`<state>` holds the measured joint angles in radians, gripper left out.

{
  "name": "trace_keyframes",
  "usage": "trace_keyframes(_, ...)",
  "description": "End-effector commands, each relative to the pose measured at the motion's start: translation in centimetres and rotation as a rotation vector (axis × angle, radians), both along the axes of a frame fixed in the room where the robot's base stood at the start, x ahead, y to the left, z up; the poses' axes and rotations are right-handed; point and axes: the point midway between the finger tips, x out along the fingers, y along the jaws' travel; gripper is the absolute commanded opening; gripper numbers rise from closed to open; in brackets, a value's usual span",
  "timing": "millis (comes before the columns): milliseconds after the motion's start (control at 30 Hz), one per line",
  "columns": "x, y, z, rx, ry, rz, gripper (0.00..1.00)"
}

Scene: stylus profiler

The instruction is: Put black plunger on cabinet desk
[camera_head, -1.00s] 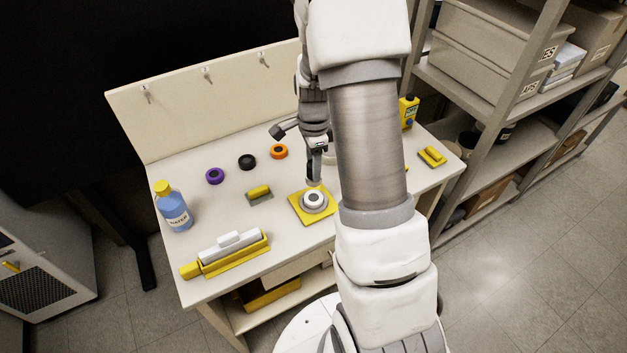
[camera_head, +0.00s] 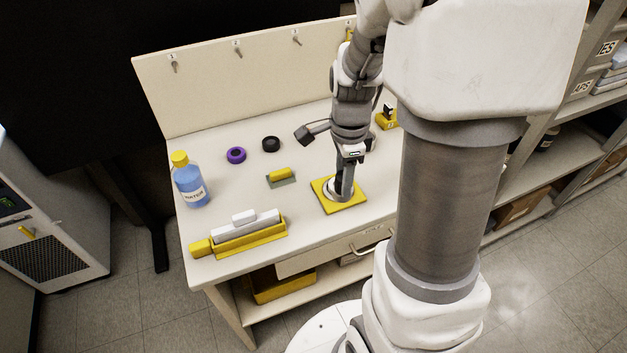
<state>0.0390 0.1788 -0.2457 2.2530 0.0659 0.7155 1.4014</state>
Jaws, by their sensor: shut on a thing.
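My gripper (camera_head: 342,190) points down at the yellow square base (camera_head: 355,208) on the cream desk (camera_head: 235,182). It is shut on a small dark piece, seemingly the black plunger (camera_head: 338,187), at the white round part (camera_head: 331,195) in the middle of the base. The fingers hide most of the piece, and I cannot tell whether it touches the white part. The desk has a drawer with a handle and a lower shelf.
A water bottle (camera_head: 189,181), a purple ring (camera_head: 236,155), a black ring (camera_head: 271,144), a yellow-and-grey block (camera_head: 281,177) and a long yellow-and-white holder (camera_head: 247,233) stand on the desk. Bare desktop lies between them. A hooked back panel (camera_head: 205,92) rises behind. My arm hides the desk's right end.

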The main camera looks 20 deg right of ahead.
Motion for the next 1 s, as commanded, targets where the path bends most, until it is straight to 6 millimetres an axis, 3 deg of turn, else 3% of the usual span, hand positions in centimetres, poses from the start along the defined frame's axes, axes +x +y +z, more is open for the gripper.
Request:
trace_keyframes(200, 2.8, 4.4, -3.3, 0.0, 0.003, 0.006, 0.0)
trace_keyframes(400, 4.7, 7.3, -5.2, 0.0, 0.001, 0.003, 0.0)
trace_keyframes(633, 5.2, 8.1, -6.3, 0.0, 0.002, 0.0, 0.0)
trace_keyframes(900, 5.2, 8.0, -9.8, 0.0, 0.001, 0.0, 0.0)
trace_keyframes(1000, 5.2, 8.0, -9.7, 0.001, -0.001, 0.0, 0.0)
